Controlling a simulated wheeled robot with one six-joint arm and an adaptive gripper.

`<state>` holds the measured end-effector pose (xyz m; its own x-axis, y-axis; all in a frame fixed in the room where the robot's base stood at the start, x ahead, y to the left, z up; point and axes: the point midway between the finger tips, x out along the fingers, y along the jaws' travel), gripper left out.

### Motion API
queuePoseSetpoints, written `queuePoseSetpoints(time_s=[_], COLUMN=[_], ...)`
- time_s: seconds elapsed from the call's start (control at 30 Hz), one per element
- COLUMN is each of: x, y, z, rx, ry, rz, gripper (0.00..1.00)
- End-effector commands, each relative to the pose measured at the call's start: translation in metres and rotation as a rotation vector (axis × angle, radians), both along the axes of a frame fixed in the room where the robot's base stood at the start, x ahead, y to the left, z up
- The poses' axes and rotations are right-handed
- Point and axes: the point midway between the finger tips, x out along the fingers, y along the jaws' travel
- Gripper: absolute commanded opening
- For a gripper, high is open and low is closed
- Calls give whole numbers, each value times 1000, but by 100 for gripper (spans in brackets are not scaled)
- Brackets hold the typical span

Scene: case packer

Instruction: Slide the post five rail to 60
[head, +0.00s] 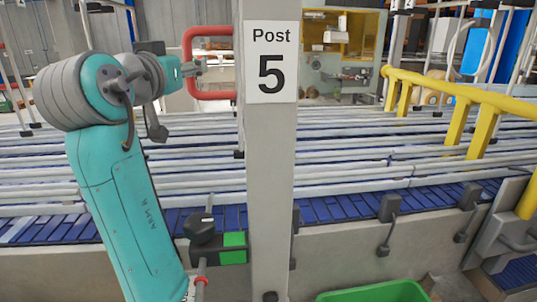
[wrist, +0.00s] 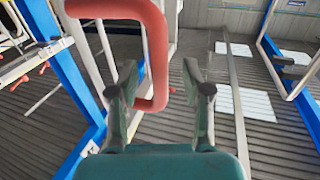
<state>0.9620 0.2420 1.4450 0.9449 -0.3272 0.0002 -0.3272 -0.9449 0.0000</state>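Post five is a grey post (head: 269,190) in the middle of the head view, with a white sign (head: 271,62) reading "Post 5". A red loop handle (head: 212,96) sits just left of the post, at sign height. My gripper (head: 192,68) is at the handle's left bar. In the wrist view the handle (wrist: 157,60) runs between the open fingers of my gripper (wrist: 161,75), closer to the left finger. I cannot tell whether a finger touches it. No scale or number 60 is readable, and the handle's mounting is partly hidden by the post.
Behind the post, a conveyor with blue belts (head: 340,204) and long grey rails (head: 345,172) spans the view. A yellow guard rail (head: 455,91) is at right. A black knob (head: 200,226) with a green block (head: 234,246) sits low beside the post. A green bin (head: 372,293) stands at bottom right.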

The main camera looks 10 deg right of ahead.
Motion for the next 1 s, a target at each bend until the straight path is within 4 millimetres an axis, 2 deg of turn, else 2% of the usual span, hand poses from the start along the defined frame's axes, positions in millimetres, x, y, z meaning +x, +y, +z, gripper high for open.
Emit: queuePoseSetpoints(time_s=[0.47, 1.0], x=[-1, -34], y=[0, 12], z=[0, 0], rx=[0, 1], ry=[0, 0], rz=[0, 0], gripper=[50, 50])
